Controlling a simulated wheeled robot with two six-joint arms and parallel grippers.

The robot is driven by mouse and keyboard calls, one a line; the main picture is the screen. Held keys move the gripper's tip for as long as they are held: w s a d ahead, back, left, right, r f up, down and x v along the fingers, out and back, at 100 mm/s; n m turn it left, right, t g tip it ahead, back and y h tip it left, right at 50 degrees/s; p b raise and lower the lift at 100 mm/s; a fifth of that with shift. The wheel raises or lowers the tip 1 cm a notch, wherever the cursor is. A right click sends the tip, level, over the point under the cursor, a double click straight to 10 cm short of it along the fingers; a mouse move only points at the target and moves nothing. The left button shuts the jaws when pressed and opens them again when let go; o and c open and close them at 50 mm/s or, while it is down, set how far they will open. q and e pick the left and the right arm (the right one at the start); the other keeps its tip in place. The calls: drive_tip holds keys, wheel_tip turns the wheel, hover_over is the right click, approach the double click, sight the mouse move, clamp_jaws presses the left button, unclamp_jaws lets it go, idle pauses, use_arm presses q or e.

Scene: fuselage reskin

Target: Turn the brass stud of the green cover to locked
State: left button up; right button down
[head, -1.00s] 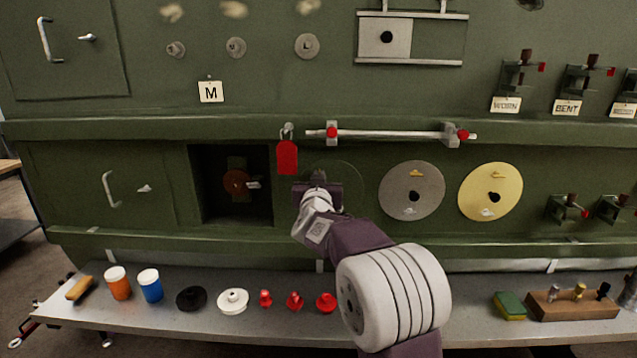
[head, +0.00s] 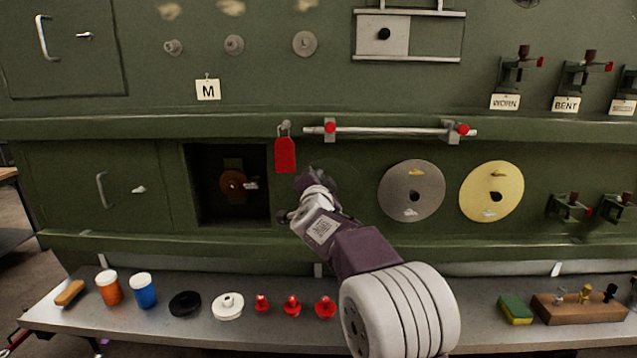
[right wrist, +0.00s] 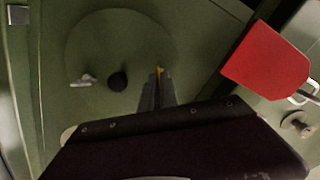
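The green cover (head: 350,178) is a round disc nearly the same colour as the panel. In the head view my right gripper hides much of it. In the right wrist view the cover (right wrist: 120,42) shows a dark centre hole (right wrist: 118,82), a silver stud (right wrist: 84,81) to the left and the brass stud (right wrist: 159,69) to the right. My right gripper (head: 318,180) is at the cover. In the wrist view its fingers (right wrist: 157,83) are close together, shut on the brass stud, hiding most of it. My left gripper is not in view.
A red tag (head: 285,155) hangs just left of the cover, close to my gripper. A clamped rod (head: 390,131) runs above. Grey (head: 411,190) and yellow (head: 491,190) discs sit right; an open bay (head: 205,195) is left. A shelf (head: 400,330) holds loose parts below.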

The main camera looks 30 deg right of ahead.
drive_tip(key=shift+m, duration=1)
drive_tip(key=c, duration=1.6)
unclamp_jaws()
drive_tip(key=shift+b, duration=0.3)
drive_tip(key=v, duration=0.9)
drive_tip(key=shift+a+b, duration=0.1)
drive_tip(key=shift+b, duration=0.3)
